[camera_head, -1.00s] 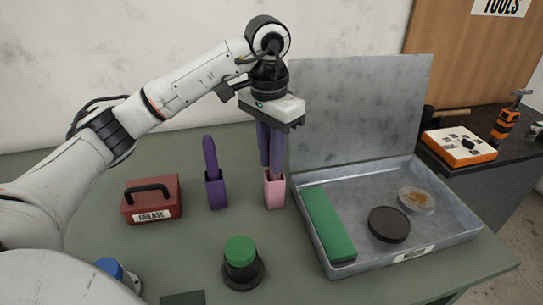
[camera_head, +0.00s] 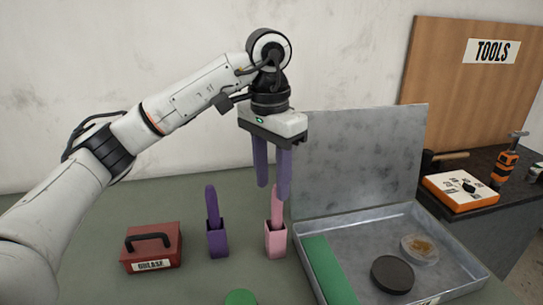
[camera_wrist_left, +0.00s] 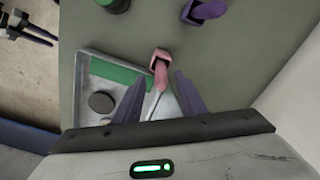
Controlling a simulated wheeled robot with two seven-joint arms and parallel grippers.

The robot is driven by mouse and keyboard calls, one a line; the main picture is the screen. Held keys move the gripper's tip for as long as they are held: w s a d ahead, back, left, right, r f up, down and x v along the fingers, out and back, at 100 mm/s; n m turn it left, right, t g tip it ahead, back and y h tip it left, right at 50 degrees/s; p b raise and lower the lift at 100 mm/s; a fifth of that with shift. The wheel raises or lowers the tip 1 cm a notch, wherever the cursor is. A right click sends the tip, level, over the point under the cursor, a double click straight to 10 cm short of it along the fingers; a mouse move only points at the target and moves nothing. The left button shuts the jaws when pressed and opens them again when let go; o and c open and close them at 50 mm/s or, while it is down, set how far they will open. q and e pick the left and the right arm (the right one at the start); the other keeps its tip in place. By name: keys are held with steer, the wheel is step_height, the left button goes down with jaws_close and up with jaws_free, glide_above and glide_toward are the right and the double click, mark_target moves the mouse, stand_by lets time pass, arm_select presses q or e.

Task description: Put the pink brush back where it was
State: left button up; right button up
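The pink brush (camera_head: 276,203) stands upright in the pink holder (camera_head: 275,241) on the bench, its handle end sticking out. In the left wrist view the pink brush (camera_wrist_left: 160,74) shows in the mouth of the pink holder (camera_wrist_left: 161,54). My left gripper (camera_head: 272,190) points down over it, its two purple fingers apart. In the left wrist view the left gripper (camera_wrist_left: 160,82) has a gap between its fingers, with the brush handle seen through it. It holds nothing that I can see.
A purple brush (camera_head: 212,204) stands in a purple holder (camera_head: 217,244) to the left. A red grease box (camera_head: 153,254) is further left. An open metal case (camera_head: 352,231) with a green block (camera_head: 328,272) and black disc (camera_head: 392,274) is close on the right.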

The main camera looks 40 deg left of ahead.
arm_select(q)
step_height(320, 180, up, 5)
steer(key=shift+s+f+p, duration=0.1)
steer(key=shift+p, duration=0.3)
steer(key=shift+c, duration=0.3)
stand_by(0.9)
